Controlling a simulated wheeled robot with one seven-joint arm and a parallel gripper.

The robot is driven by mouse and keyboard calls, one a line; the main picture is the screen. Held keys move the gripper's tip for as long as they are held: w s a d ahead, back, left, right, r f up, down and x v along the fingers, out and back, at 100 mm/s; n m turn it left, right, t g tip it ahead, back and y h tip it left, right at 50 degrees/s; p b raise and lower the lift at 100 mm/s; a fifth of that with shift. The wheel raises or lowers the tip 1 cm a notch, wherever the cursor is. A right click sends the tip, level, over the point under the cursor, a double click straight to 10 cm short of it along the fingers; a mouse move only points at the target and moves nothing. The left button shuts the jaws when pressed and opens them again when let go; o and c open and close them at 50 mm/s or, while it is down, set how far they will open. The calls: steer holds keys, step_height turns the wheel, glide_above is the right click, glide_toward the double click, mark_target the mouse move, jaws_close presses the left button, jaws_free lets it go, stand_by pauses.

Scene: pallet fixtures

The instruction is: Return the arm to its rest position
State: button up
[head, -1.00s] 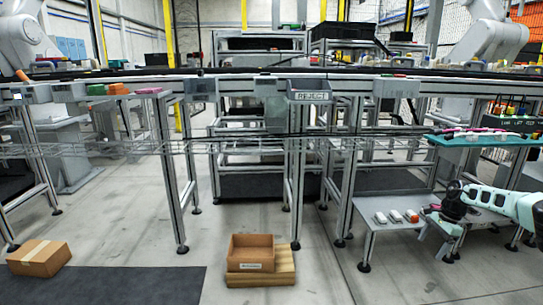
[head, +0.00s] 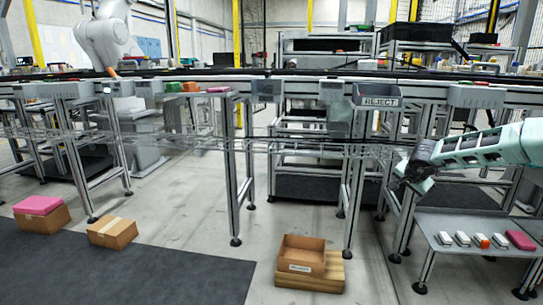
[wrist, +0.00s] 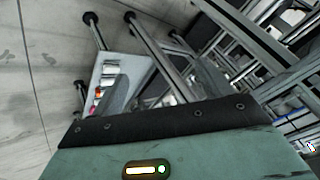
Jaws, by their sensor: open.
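My arm reaches in from the right of the head view, teal with dark joints. My gripper (head: 415,182) is at its end, open, in front of the rack's wire shelf and above and to the left of the small grey table (head: 450,226). I see nothing held in it. In the wrist view, a teal housing with a black edge fills the bottom, and the fingers are hidden. The small table also shows beyond it in the wrist view (wrist: 122,72).
Several small white blocks, one orange-topped piece (head: 482,241) and a pink block (head: 520,240) lie on the small table. An open cardboard box (head: 303,257) sits on a wooden pallet (head: 328,281). Closed boxes (head: 112,233) stand on the left. The conveyor's reject chute (head: 375,98) is behind.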

steer(key=s+a+r+n+t+y, duration=0.1)
steer(key=a+r+n+t+y, duration=0.2)
steer(key=a, duration=0.8)
steer(key=a+r+n+y, duration=0.1)
steer(key=a+r+n, duration=0.3)
steer(key=a, duration=0.7)
steer(key=s+a+r+n+g+y+p, duration=0.1)
steer(key=s+a+r+n+y, duration=0.15)
steer(key=s+a, duration=0.55)
steer(key=s+a+r+n+g+y, duration=0.1)
steer(key=s+a+r+n+y, duration=0.15)
steer(key=s+a, duration=0.6)
steer(key=s+a+f+n+g+h, duration=0.1)
steer(key=s+a+n+g, duration=0.25)
steer(key=s, duration=0.65)
steer(key=s+a+f+n+g, duration=0.15)
steer(key=s+a, duration=0.25)
steer(key=s, duration=0.5)
steer(key=s+d+n+g+h+p, duration=0.1)
steer(key=s+d+g+h, duration=0.1)
steer(key=s+d, duration=0.45)
steer(key=s+d+n+g+h, duration=0.1)
steer(key=s+d+n+h, duration=0.15)
steer(key=s, duration=0.75)
step_height(320, 180, up, 37)
steer(key=p, duration=3.8)
steer(key=shift+d+r+m, duration=0.2)
steer(key=shift+d+m, duration=0.25)
